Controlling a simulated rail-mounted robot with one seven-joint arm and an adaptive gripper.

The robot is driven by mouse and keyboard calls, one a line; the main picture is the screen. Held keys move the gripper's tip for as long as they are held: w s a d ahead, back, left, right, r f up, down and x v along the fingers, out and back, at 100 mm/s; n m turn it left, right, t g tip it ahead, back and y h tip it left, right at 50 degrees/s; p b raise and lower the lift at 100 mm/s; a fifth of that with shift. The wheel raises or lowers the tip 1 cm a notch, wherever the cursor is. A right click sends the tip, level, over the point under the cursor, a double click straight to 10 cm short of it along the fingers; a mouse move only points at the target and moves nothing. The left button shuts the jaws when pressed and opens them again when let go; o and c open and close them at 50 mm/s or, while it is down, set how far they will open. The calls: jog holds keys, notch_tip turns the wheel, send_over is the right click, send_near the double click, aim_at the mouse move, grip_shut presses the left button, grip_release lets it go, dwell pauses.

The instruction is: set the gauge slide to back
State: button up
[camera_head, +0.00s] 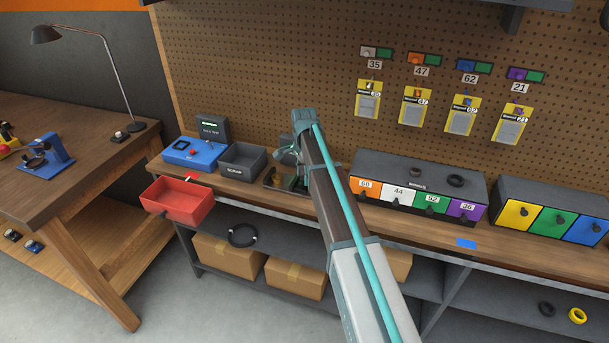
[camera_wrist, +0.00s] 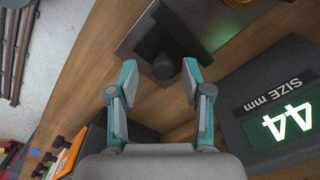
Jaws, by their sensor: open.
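In the wrist view, my gripper (camera_wrist: 159,74) is open, with one finger on each side of a dark round knob (camera_wrist: 163,66). I cannot tell whether the fingers touch it. The knob stands by a dark block on a grey metal plate (camera_wrist: 213,18), which looks like the gauge slide. Beside it, a dark display unit (camera_wrist: 232,118) reads "SIZE mm" and a lit green 44. In the head view, my gripper (camera_head: 291,155) is low over the bench by a dark tray-like base (camera_head: 271,181). My arm hides much of this area, and the slide's position is unclear.
Left of my gripper are a grey bin (camera_head: 242,161), a blue box (camera_head: 194,153) and a red tray (camera_head: 178,203). Right of my arm stands a dark cabinet (camera_head: 420,171) with numbered coloured drawers. A pegboard (camera_head: 260,60) rises behind. A blue patch (camera_head: 466,243) marks the bench front.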

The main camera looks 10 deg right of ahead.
notch_tip(320, 180, up, 12)
dwell(0.6)
